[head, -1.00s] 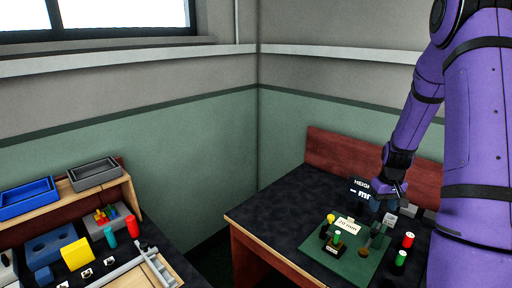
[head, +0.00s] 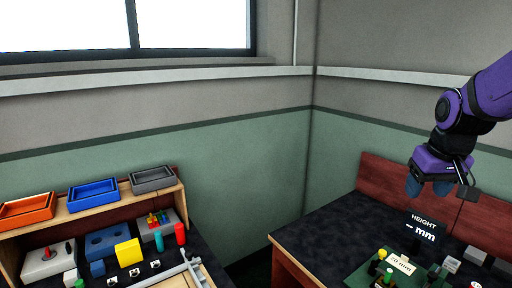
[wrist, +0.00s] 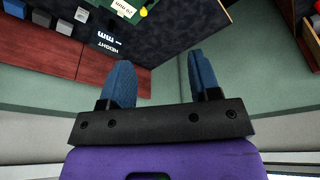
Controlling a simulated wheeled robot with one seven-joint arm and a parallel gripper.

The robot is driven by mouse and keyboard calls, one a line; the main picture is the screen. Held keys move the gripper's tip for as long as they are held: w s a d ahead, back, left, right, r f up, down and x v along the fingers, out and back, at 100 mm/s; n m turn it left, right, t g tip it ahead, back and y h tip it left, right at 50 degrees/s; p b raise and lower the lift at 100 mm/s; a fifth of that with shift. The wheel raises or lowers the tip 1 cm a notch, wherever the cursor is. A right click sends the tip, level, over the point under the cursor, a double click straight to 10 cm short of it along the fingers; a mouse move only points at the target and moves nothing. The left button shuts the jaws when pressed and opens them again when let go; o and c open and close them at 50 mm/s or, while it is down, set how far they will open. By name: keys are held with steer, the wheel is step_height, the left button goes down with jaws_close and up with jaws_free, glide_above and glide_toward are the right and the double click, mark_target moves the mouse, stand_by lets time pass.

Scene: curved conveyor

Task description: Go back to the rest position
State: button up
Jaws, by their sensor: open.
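My gripper (head: 431,187) is raised above the right-hand dark table in the head view. Its blue fingers hang over the table near the red back panel. In the wrist view, my gripper (wrist: 160,82) shows its two blue fingers spread apart with nothing between them. Nothing touches the fingers.
The dark table (head: 325,225) holds a green mat (head: 362,275) with a "20 mm" card (head: 401,264) and a "HEIGHT – mm" display (head: 422,228). At left, a wooden bench carries orange (head: 27,208), blue (head: 93,193) and grey (head: 153,178) trays. Open air surrounds my gripper.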

steer(key=s+a+r, duration=0.2)
steer(key=s+a, duration=0.1)
steer(key=s, duration=0.1)
steer(key=s+a+r+t, duration=0.1)
steer(key=s+a+r, duration=0.1)
steer(key=s, duration=0.3)
steer(key=s+a+r+n+t, duration=0.1)
steer(key=s+a+r, duration=0.1)
steer(key=s+a, duration=0.2)
steer(key=shift+s+r+y, duration=0.3)
steer(key=shift+s+r, duration=0.1)
steer(key=shift+s, duration=0.35)
